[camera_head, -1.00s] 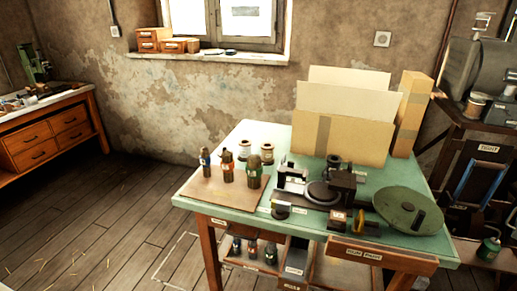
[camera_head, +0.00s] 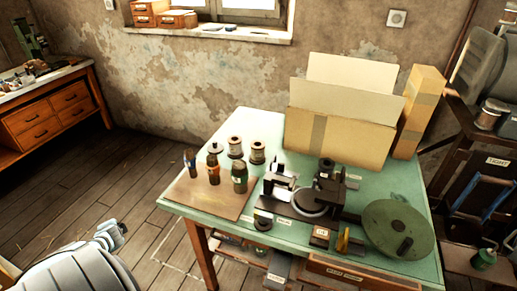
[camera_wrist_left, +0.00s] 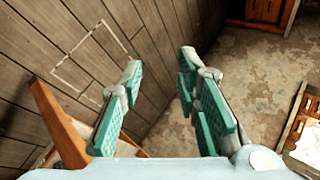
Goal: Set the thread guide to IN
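The dark handwheel press (camera_head: 312,196) stands on the green table (camera_head: 185,215), with a large green disc wheel (camera_head: 385,222) at its right. I cannot tell which small part is the thread guide, and no IN marking is readable. Small labelled parts (camera_head: 320,236) sit at the press's front. My left gripper (camera_head: 112,235) is at the lower left of the head view, over the floor and apart from the table. In the left wrist view its two green-padded fingers (camera_wrist_left: 160,95) are spread, with nothing between them. My right gripper is not in view.
A cardboard box (camera_head: 338,130) fills the table's back. The floor left of the table is clear.

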